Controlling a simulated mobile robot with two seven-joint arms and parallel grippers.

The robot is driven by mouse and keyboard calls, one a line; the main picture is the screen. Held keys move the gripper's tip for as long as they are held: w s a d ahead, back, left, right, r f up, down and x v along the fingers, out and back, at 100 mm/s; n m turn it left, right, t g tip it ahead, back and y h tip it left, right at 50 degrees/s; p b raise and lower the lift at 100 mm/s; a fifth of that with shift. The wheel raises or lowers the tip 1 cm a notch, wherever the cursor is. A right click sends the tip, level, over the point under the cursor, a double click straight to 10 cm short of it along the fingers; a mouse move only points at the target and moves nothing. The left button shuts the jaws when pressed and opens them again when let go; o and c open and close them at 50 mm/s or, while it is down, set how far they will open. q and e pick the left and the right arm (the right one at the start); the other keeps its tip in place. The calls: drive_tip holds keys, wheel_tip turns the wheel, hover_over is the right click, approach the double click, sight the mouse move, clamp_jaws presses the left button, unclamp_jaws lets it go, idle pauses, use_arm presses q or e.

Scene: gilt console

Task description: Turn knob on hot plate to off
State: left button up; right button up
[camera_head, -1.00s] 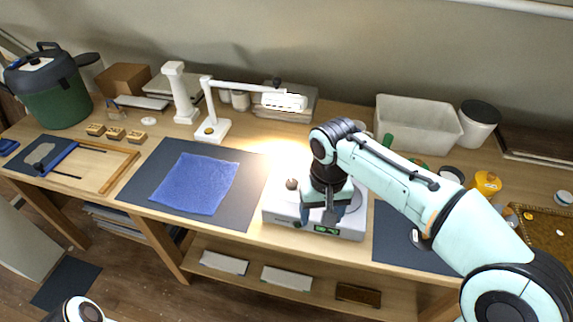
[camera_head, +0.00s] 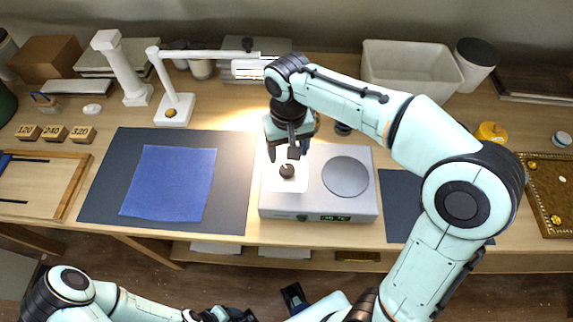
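The hot plate (camera_head: 269,205) is a pale grey box on the wooden bench. Its top has a round grey plate (camera_head: 346,177) on the right and a white square with a dark brown, round knob-like piece (camera_head: 287,171) on the left. My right gripper (camera_head: 290,153) points down above the hot plate's left rear part, just behind the brown piece. Its fingers look apart with nothing held; contact cannot be told. My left gripper (camera_head: 226,315) is low at the bottom edge, partly cut off, its fingers unclear.
A blue cloth (camera_head: 170,183) lies on a dark mat (camera_head: 232,185) left of the hot plate. A white lamp (camera_head: 175,108) arches behind. A white bin (camera_head: 410,65) and a yellow-orange jar (camera_head: 491,132) stand right. My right arm covers the bench's right side.

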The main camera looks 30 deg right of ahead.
sight(287, 170)
wheel_tip(287, 170, down, 8)
drive_tip(key=shift+w+f+b, duration=0.1)
drive_tip(key=shift+w+b, duration=0.05)
drive_tip(key=shift+b, duration=0.35)
drive_tip(key=shift+c, duration=0.4)
drive_tip(key=c, duration=1)
